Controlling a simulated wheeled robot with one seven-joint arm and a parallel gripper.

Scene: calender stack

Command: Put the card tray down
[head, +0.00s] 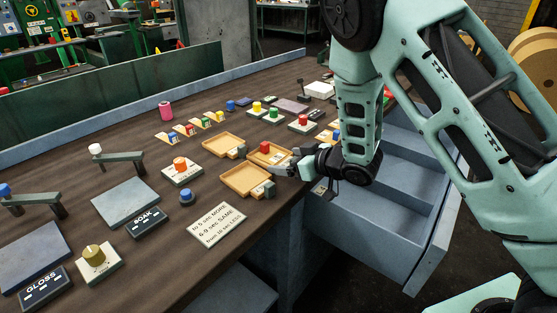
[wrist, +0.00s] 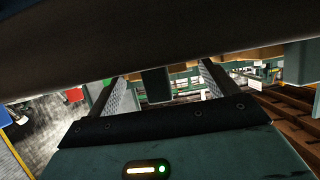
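My gripper (head: 284,168) is low at the bench edge, just right of the front tray. In the wrist view its two fingers (wrist: 168,88) stand wide apart. A dark block (wrist: 156,85) shows between them with gaps on both sides, and wooden edges lie beyond. I cannot tell which tray this block belongs to.
A printed sign (head: 217,225) lies left of the front tray, with a blue button (head: 186,196) near it. A white base with an orange knob (head: 181,171) stands farther left. An open blue-grey drawer (head: 385,215) juts out below my arm.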

